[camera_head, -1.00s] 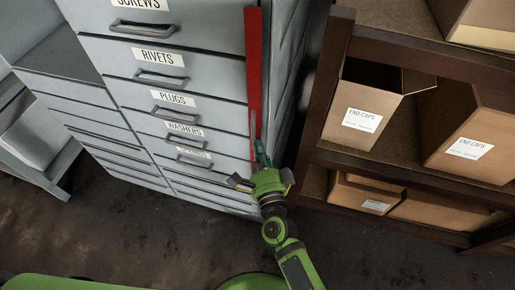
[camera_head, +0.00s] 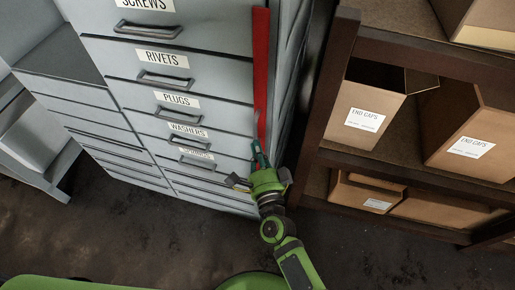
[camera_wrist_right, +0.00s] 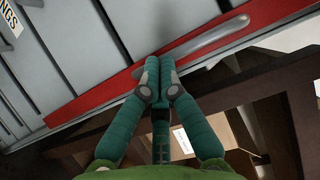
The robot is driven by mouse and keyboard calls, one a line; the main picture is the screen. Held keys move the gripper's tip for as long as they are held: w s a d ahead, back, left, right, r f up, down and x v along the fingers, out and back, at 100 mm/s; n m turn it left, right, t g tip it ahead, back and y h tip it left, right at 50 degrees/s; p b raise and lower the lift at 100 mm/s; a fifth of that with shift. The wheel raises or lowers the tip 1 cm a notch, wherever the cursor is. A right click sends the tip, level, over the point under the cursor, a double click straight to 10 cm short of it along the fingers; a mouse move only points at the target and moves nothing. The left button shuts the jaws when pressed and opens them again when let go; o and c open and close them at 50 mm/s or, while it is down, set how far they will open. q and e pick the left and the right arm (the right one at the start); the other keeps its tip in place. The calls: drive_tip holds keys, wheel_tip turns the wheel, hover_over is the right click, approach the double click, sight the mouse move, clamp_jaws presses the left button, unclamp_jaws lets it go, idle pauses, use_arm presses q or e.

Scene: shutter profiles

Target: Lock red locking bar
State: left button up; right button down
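The red locking bar (camera_head: 261,65) runs down the right front edge of the grey drawer cabinet. In the right wrist view the bar (camera_wrist_right: 92,103) crosses diagonally, with a grey metal handle (camera_wrist_right: 208,40) on it. My right gripper (camera_head: 257,150) is at the lower part of the bar. In the right wrist view its teal fingers (camera_wrist_right: 158,66) are together in front of the handle's lower end and partly hide it. No gap shows between the fingertips; I cannot tell whether they touch the handle. My left gripper is not in view.
The grey cabinet (camera_head: 210,85) has labelled drawers with pull handles, which look closed. A dark wooden shelf (camera_head: 335,90) with cardboard boxes (camera_head: 365,110) stands close on the right, leaving a narrow gap beside the cabinet. Bare floor (camera_head: 130,240) lies in front.

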drive_tip(key=v, duration=1.2)
idle(0.3)
drive_tip(key=s+d+f+n+g, duration=0.2)
drive_tip(key=s+f+n+g, duration=0.15)
drive_tip(key=f, duration=0.65)
drive_tip(key=s+d+f+n+g, duration=0.2)
drive_tip(key=d+f+n, duration=0.15)
drive_tip(key=f, duration=0.55)
drive_tip(key=s+d+f+n+g, duration=0.1)
drive_tip(key=s+f+n+g, duration=0.25)
drive_tip(key=f, duration=0.65)
drive_tip(key=s+d+f+n+g+h, duration=0.2)
drive_tip(key=s+d+f, duration=0.4)
drive_tip(key=s, duration=0.3)
drive_tip(key=s+d+f+n+g+h, duration=0.2)
drive_tip(key=s+d+f+n+g, duration=0.3)
drive_tip(key=s+d+f, duration=0.2)
drive_tip(key=s+d, duration=0.1)
drive_tip(key=s, duration=0.1)
drive_tip(key=shift+s+f, duration=0.25)
drive_tip(key=shift+s, duration=0.15)
drive_tip(key=shift+d, duration=0.15)
